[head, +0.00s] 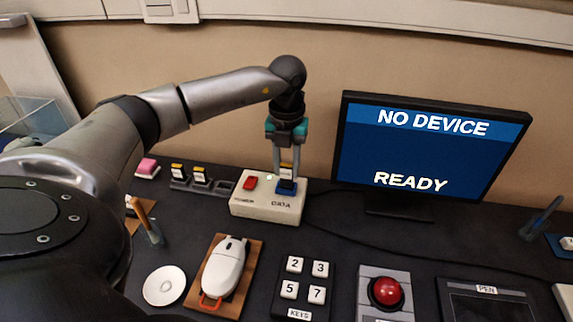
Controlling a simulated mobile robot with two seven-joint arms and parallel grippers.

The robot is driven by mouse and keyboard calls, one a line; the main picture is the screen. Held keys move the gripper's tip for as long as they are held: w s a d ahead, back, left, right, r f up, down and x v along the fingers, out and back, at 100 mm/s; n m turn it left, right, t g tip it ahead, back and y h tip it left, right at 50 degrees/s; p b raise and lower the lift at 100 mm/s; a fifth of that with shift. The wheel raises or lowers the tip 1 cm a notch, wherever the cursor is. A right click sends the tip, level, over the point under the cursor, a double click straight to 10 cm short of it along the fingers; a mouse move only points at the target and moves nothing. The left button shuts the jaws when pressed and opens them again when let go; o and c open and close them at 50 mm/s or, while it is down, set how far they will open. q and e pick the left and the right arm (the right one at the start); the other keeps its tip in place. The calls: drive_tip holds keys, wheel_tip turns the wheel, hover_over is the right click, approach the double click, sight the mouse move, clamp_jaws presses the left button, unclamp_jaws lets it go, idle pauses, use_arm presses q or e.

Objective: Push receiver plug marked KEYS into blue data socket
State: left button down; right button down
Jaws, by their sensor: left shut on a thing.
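The label's wording is too small to read. The plug is upright at the blue data socket (286,188) on the right part of the hub box (262,207), above the word DATA. I cannot tell how deep it sits in the socket. The monitor (430,150) reads NO DEVICE and READY. The keypad marked KEYS (304,284) lies in front. My right gripper is not in view.
A red switch (250,183) is on the hub's left. A dark rack (208,186) left of it holds two similar plugs. A mouse (225,267), a white disc (164,286), a red button (386,292) and a pen tablet (487,305) occupy the front. A cable crosses the desk at right.

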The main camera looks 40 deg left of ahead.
use_arm(q)
drive_tip(key=shift+f+b, duration=0.55)
drive_tip(key=shift+f, duration=0.5)
idle(0.6)
unclamp_jaws()
idle(0.7)
drive_tip(key=shift+r, duration=0.1)
